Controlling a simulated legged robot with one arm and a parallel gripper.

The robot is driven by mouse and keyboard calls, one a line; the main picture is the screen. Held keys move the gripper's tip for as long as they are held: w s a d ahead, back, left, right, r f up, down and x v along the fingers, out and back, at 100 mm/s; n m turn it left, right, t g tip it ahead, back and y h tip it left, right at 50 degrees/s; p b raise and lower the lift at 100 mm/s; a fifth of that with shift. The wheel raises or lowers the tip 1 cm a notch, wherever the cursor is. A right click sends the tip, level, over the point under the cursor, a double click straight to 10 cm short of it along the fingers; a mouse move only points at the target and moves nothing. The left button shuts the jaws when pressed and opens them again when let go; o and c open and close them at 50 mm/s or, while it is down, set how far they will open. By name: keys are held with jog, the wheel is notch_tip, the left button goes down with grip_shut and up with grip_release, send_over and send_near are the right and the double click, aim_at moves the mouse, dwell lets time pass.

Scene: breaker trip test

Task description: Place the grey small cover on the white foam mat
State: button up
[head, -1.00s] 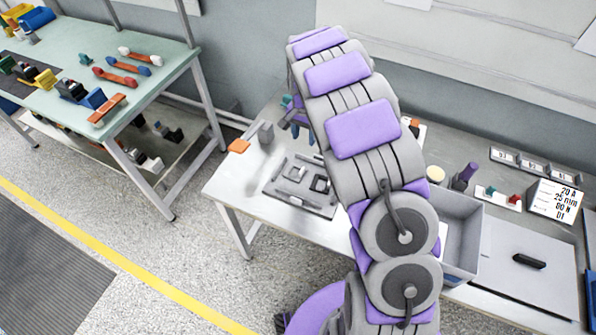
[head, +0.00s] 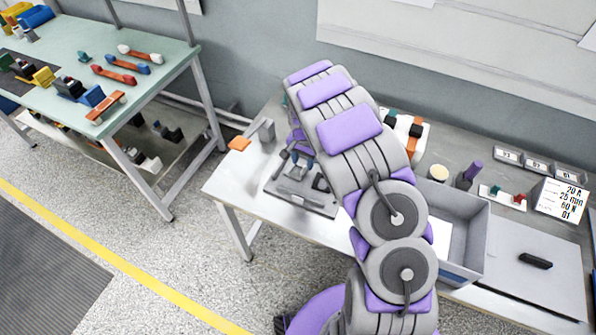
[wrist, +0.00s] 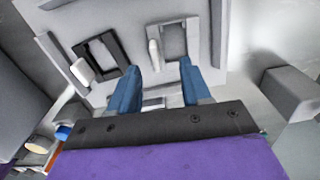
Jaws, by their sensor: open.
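A grey frame-shaped piece (wrist: 174,42), probably the grey small cover, lies on a grey plate in the wrist view. The plate (head: 302,202) stands on the left part of the workbench in the head view. My gripper (head: 297,163) is low over this plate. In the wrist view its two blue fingers (wrist: 160,75) are spread and point towards the plate, with the grey piece past their tips. Nothing is held between them. A flat white patch (head: 445,240), perhaps the white foam mat, shows at the grey bin, partly hidden by my arm.
A black frame (wrist: 98,57) lies beside the grey piece. A grey upright block (head: 266,130) and an orange piece (head: 239,143) stand behind the plate. The grey bin (head: 466,262) has raised walls. A pale panel (head: 520,285) with a black bar is at the right.

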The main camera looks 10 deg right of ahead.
aim_at(303, 169)
jog(key=f, duration=0.3)
jog(key=f+b, duration=0.1)
jog(key=shift+s+a+f, duration=0.15)
jog(key=shift+s+a, duration=0.05)
jog(key=shift+s, duration=0.05)
jog(key=shift+d, duration=0.1)
jog(key=shift+c, duration=0.6)
grip_shut()
